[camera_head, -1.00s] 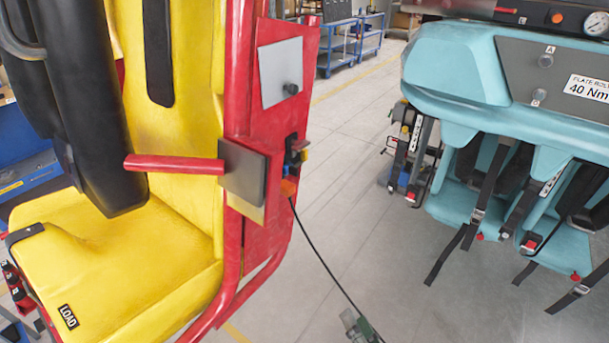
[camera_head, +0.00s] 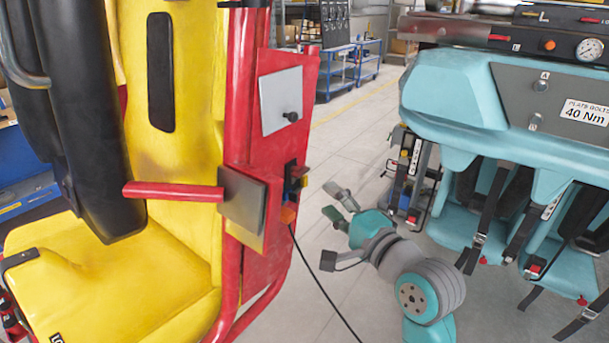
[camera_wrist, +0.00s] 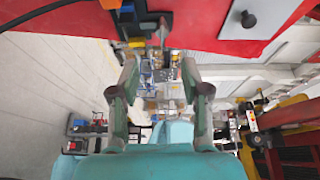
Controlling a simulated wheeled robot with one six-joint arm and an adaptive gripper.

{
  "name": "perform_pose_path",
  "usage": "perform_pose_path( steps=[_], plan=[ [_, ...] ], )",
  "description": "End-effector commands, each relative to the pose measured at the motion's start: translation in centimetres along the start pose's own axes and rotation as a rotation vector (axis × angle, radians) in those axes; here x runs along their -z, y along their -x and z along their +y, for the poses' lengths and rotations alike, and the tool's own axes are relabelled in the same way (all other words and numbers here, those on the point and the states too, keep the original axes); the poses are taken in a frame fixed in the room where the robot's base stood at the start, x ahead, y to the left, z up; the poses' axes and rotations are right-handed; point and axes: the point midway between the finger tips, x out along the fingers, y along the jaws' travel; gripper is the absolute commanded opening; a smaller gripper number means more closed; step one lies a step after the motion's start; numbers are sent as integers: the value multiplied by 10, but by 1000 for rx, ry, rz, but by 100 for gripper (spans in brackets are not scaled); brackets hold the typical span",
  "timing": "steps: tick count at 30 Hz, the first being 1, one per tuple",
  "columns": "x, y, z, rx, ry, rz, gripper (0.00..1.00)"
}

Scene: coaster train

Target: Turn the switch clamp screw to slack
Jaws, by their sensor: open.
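A small switch assembly (camera_head: 293,178) with black, blue and orange parts is mounted on the red side panel (camera_head: 272,150) of the yellow seat. It shows at the top of the wrist view (camera_wrist: 150,20). I cannot make out its clamp screw clearly. A grey cover plate (camera_head: 281,88) with a black knob (camera_head: 291,117) sits above the switch; the knob also shows in the wrist view (camera_wrist: 248,18). My gripper (camera_head: 336,203) is open and empty, right of and slightly below the switch, apart from the panel.
A black cable (camera_head: 318,278) hangs from the switch towards the floor. A red bar (camera_head: 172,191) with a dark plate (camera_head: 242,200) juts out left of the switch. A teal seat unit (camera_head: 460,90) stands at the right. Open floor lies between.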

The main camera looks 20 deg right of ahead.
Motion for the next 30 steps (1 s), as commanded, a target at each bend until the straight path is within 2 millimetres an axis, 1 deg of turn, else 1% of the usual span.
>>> perform_pose_path(
  steps=[5, 8, 15, 21, 25, 30],
  plan=[
    [0, -11, -4, 2, -7, -5, 47],
    [0, -25, -4, 2, -7, -6, 47],
    [-1, -68, -4, 2, -6, -6, 47],
    [0, -96, -4, 2, -6, -5, 47],
    [-1, -105, -4, 1, -5, -4, 47],
    [0, -109, -4, 2, -5, -3, 47]
  ],
)
